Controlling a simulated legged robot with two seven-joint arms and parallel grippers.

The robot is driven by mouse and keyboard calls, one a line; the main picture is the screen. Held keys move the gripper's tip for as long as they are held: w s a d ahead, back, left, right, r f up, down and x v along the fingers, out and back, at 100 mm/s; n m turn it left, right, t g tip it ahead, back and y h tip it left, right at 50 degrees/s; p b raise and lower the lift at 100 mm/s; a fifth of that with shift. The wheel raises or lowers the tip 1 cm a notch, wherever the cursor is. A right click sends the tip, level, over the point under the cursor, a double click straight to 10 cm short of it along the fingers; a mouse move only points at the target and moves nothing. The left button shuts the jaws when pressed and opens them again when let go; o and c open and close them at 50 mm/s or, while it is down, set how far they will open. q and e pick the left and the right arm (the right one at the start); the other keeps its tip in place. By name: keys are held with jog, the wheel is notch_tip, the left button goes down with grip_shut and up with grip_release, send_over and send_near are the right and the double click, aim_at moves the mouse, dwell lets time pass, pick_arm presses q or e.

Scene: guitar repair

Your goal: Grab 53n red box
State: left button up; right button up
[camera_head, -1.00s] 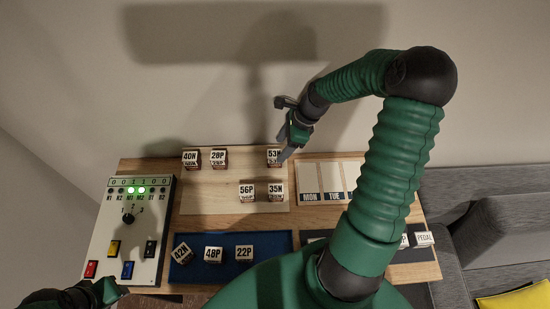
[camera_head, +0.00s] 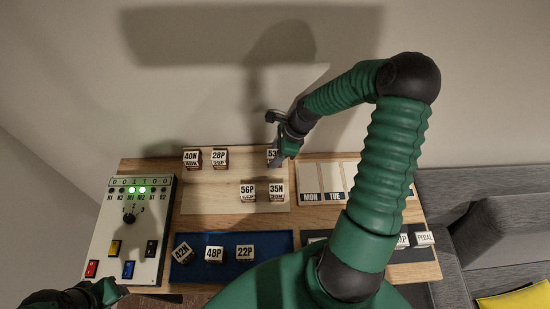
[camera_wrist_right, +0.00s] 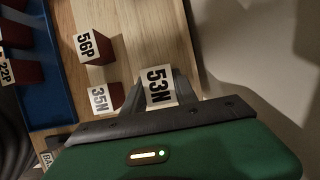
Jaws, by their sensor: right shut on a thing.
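The 53N box (camera_head: 272,155) has a white top with black lettering and stands at the back right of the light wooden board, partly hidden by my right gripper. In the right wrist view, the white 53N label (camera_wrist_right: 160,86) sits between the dark fingers. My right gripper (camera_head: 279,158) comes down over the box and is shut on it. In the right wrist view the box's sides are mostly hidden. My left gripper (camera_head: 108,291) shows only partly at the lower left edge, and its jaws cannot be made out.
Boxes 35N (camera_head: 277,190) and 56P (camera_head: 248,190) stand in front; 40N (camera_head: 191,157) and 28P (camera_head: 219,157) stand left. A blue tray (camera_head: 272,240) holds 42N, 48P and 22P. A switch panel (camera_head: 150,215) is at left, a MON/TUE board (camera_head: 325,172) at right.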

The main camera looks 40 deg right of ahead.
aim_at(274, 153)
jog(key=shift+d, duration=0.1)
grip_shut()
jog(key=shift+r, duration=0.55)
notch_tip(274, 153, up, 2)
jog(key=shift+r, duration=0.1)
jog(key=s+a, duration=0.3)
jog(key=s+a+r, duration=0.1)
jog(key=s+a, duration=0.1)
jog(key=a, duration=0.1)
jog(key=s+a, duration=0.3)
jog(key=shift+s+r, duration=0.3)
jog(key=shift+s+a+r+b, duration=0.1)
jog(key=shift+s+a+b, duration=0.6)
jog(key=shift+b, duration=0.3)
jog(key=shift+s+a+b, duration=0.45)
jog(key=shift+a+b, duration=0.3)
jog(key=shift+b, duration=0.2)
